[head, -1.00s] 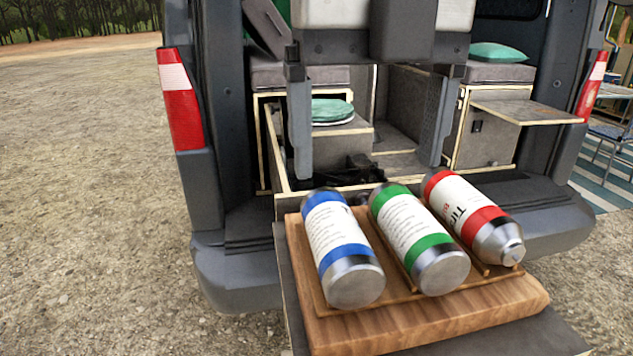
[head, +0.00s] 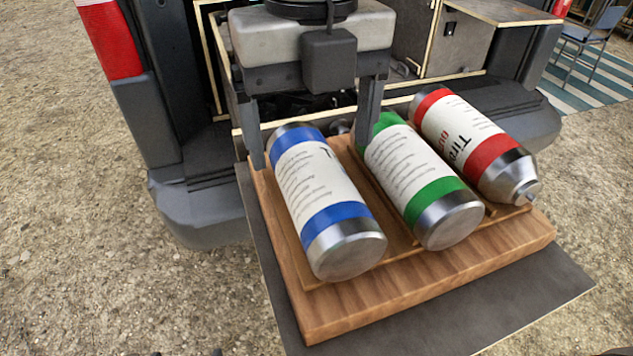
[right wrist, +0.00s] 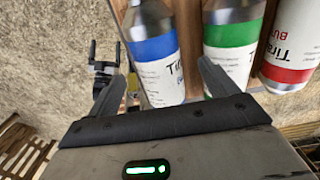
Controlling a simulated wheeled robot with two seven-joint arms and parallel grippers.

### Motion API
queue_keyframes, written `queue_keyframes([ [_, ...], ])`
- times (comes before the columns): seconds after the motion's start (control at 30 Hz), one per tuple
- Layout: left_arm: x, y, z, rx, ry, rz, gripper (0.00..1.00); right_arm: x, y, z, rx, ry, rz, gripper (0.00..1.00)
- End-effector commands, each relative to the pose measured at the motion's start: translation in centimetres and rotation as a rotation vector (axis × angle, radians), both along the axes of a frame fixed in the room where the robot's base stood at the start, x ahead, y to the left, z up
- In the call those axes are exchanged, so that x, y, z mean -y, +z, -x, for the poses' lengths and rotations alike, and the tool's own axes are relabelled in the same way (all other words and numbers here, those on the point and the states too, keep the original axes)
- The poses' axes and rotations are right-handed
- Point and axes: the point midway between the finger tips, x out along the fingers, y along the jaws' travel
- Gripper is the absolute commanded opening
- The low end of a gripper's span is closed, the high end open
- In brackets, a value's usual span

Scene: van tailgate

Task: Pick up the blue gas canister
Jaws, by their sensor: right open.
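The blue gas canister (head: 325,205), silver with blue bands and a white label, lies on a wooden board (head: 400,300) at the left of a row of three. My right gripper (head: 311,155) is open at its far end. One finger is left of the canister, the other between it and the green-banded canister (head: 425,180). In the right wrist view the blue canister (right wrist: 155,60) shows between the open fingers (right wrist: 160,80); I cannot tell whether they touch it. My left gripper (right wrist: 104,55), a black two-pronged shape with prongs apart, shows at the wrist view's left, away from the canisters.
A red-banded canister (head: 475,145) lies right of the green one. The board rests on a dark grey panel (head: 520,320) behind the van's bumper (head: 200,205). Gravel lies to the left. A folding chair (head: 590,40) stands at the back right.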

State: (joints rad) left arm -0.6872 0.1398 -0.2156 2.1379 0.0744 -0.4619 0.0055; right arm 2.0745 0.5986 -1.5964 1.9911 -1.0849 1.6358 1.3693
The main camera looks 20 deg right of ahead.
Motion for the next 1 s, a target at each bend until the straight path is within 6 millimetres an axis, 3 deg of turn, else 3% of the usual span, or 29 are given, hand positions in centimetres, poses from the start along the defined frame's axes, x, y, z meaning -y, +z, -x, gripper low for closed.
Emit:
queue_keyframes([
  [0.27, -0.1, 0.9, -0.3, 0.010, -0.001, -0.007, 0.87, -0.2, -3.2, 1.5, -0.002, 0.003, 0.002, 0.85],
  [0.4, -0.1, 0.8, -0.4, 0.011, -0.001, -0.010, 0.87, -0.2, -4.9, 1.3, -0.001, -0.001, 0.001, 0.85],
  [0.67, -0.1, 0.5, -0.3, 0.006, -0.001, -0.011, 0.87, -0.2, -5.2, 1.2, 0.001, -0.001, -0.001, 0.85],
  [0.9, -0.1, 0.5, -0.3, 0.005, -0.001, -0.012, 0.87, -0.2, -5.2, 1.2, 0.001, -0.001, 0.000, 0.27],
  [1.0, -0.1, 0.5, -0.2, 0.005, -0.001, -0.012, 0.87, -0.2, -5.2, 1.2, 0.002, -0.001, -0.001, 0.27],
])
